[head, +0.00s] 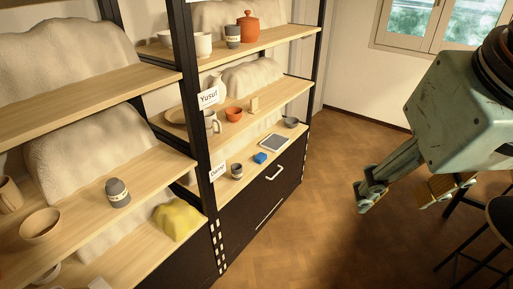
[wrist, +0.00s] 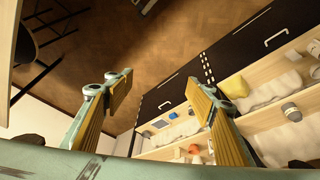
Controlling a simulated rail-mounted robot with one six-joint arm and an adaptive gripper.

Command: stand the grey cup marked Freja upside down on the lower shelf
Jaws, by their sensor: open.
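Three grey cups with pale bands show in the head view; the writing on the bands is too small to read, so I cannot tell which is Freja. One (head: 118,193) is on the left bay's middle shelf, narrower at its top; it also shows in the wrist view (wrist: 291,112). A dark grey one (head: 232,42) stands on the right bay's top shelf. A small dark one (head: 237,172) stands on the right bay's lower shelf (head: 228,194). My gripper (head: 405,194) is open and empty over the floor, right of the shelves; its fingers show in the wrist view (wrist: 160,94).
The right lower shelf also holds a blue block (head: 260,158), a tablet-like panel (head: 275,143) and a grey bowl (head: 291,122). A yellow cloth-like lump (head: 175,221) lies on the left lower shelf. A stool (head: 500,215) stands at right. The floor (head: 310,220) between is clear.

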